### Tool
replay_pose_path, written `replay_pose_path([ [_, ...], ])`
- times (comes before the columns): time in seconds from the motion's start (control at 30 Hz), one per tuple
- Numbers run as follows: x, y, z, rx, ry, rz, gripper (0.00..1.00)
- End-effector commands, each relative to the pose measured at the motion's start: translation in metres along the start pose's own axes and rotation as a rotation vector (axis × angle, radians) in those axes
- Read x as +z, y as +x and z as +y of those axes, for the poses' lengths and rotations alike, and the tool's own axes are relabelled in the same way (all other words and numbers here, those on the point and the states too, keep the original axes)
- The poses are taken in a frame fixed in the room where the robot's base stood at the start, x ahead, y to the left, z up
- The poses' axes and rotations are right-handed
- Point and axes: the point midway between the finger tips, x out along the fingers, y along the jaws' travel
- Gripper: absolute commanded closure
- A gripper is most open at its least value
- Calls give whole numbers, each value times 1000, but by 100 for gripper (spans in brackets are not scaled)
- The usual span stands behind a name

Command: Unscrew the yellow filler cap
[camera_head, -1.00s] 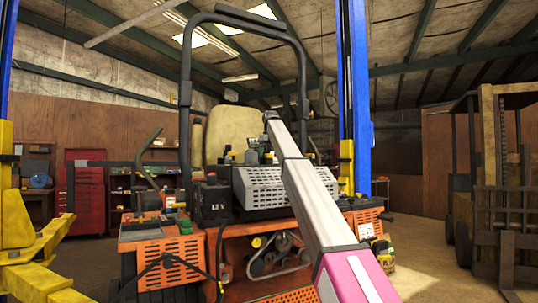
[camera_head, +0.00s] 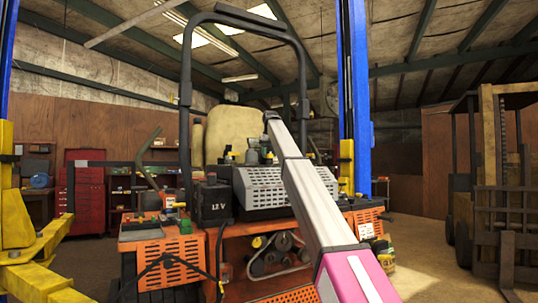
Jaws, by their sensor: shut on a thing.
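My arm rises from the lower right to an elbow in front of the orange mower (camera_head: 225,240). Its white link covers part of the engine area, and my gripper cannot be made out beyond it. The yellow filler cap cannot be singled out with certainty. A small yellow round part (camera_head: 258,241) shows low on the mower by the belt and pulleys. Small dark, grey and yellowish parts cluster above the perforated grey cover (camera_head: 262,188), too small to tell apart.
A black roll bar (camera_head: 186,120) arches over the mower. A black battery (camera_head: 212,203) sits left of the cover. Blue lift posts (camera_head: 358,80) with yellow arms (camera_head: 35,255) flank it. A forklift (camera_head: 490,190) stands right. Floor between mower and forklift is clear.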

Motion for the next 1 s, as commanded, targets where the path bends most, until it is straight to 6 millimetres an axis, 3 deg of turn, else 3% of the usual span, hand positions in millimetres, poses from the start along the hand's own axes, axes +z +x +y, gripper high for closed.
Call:
replay_pose_path([
  [0.4, 0, 0, -2, 70, -442, -6, 82],
  [0.83, 0, 0, -2, 81, -513, -7, 82],
  [1.0, 1, 0, -3, 102, -645, -9, 82],
])
